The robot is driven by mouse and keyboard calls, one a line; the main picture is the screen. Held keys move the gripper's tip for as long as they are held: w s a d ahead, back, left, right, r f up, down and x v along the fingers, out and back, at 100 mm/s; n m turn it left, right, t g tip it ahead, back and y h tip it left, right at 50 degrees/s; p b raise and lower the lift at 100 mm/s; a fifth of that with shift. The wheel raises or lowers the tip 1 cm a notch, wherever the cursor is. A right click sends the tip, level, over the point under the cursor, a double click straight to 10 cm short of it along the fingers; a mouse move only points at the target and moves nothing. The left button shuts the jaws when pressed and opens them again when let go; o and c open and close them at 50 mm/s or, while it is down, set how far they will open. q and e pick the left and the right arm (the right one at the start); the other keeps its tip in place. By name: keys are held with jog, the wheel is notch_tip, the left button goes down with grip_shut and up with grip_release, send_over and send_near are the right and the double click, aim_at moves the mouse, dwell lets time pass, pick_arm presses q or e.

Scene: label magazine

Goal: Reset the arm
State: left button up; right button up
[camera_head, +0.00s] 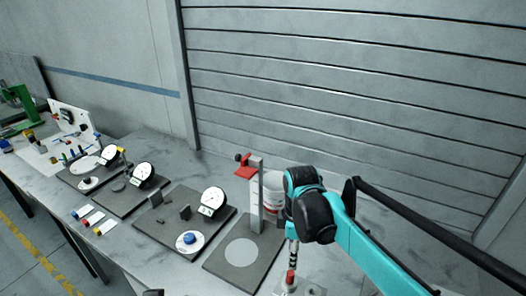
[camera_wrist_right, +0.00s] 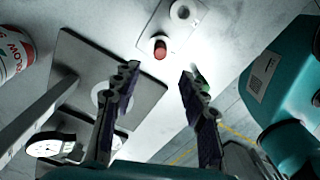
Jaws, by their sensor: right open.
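My right arm (camera_head: 365,250), teal and black, reaches in from the right in the head view. Its wrist is bent and points down over the table. In the right wrist view my right gripper (camera_wrist_right: 157,80) is open, with two dark fingers apart and nothing between them. A small red-topped cylinder (camera_wrist_right: 160,48) stands on a pale plate beyond the fingertips; it also shows in the head view (camera_head: 291,277). No left gripper can be made out in either view.
A grey base with a round disc (camera_head: 241,252) and an upright post (camera_head: 256,195) with a red top piece stand left of the arm. A white container (camera_head: 273,190) is behind the wrist. Dial gauges (camera_head: 212,201) on dark plates line the table. A ribbed wall closes the back.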

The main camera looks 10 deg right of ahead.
jog(key=s+d+f+m+t+b, duration=0.1)
jog(key=s+d+f+m+t, duration=0.1)
jog(key=s+m, duration=0.3)
jog(key=s+d+f+m+t+b, duration=0.1)
jog(key=s+m+t, duration=0.4)
jog(key=m, duration=0.5)
jog(key=shift+s+d+f+b, duration=0.2)
jog(key=shift+d+f+b, duration=0.15)
jog(key=shift+d+f, duration=0.45)
